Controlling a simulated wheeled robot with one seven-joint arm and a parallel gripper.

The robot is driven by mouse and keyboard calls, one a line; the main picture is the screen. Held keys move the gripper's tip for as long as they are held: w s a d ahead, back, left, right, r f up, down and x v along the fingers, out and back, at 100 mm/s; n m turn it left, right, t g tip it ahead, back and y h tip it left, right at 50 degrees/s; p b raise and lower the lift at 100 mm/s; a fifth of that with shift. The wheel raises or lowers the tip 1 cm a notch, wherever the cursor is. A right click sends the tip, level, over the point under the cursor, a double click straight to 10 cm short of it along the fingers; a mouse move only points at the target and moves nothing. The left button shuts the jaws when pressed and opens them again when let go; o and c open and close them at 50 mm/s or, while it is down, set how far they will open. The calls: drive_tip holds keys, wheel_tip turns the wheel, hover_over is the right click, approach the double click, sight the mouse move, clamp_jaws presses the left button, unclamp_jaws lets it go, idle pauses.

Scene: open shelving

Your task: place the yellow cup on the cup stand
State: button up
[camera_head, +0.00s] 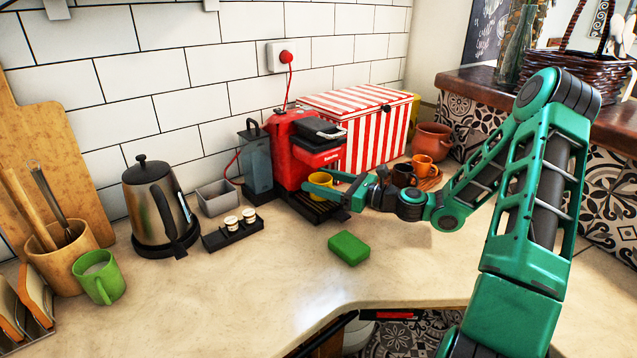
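The yellow cup (320,180) is at the drip tray of the red coffee machine. My gripper (322,182) reaches in from the right, with one green finger on the far side of the cup and one on the near side. The fingers are apart with the cup between them and hide part of it. I cannot tell whether they press on it. The cup stand (431,183) looks like a small wooden piece to the right, behind my wrist. An orange cup (424,164) and a dark cup (404,174) are at it, and much of it is hidden.
The red coffee machine (291,150) stands against the tiled wall beside a red-striped box (365,120). A green sponge (348,248) lies in front. A kettle (158,205), a black tray with pods (232,234) and a green mug (100,278) are left. The front counter is mostly clear.

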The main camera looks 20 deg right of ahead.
drive_tip(key=shift+o, duration=0.3)
drive_tip(key=v, duration=1)
drive_tip(key=shift+s+d+r, duration=0.1)
drive_tip(key=shift+d, duration=0.1)
drive_tip(key=shift+v, duration=0.8)
drive_tip(key=shift+s, duration=0.1)
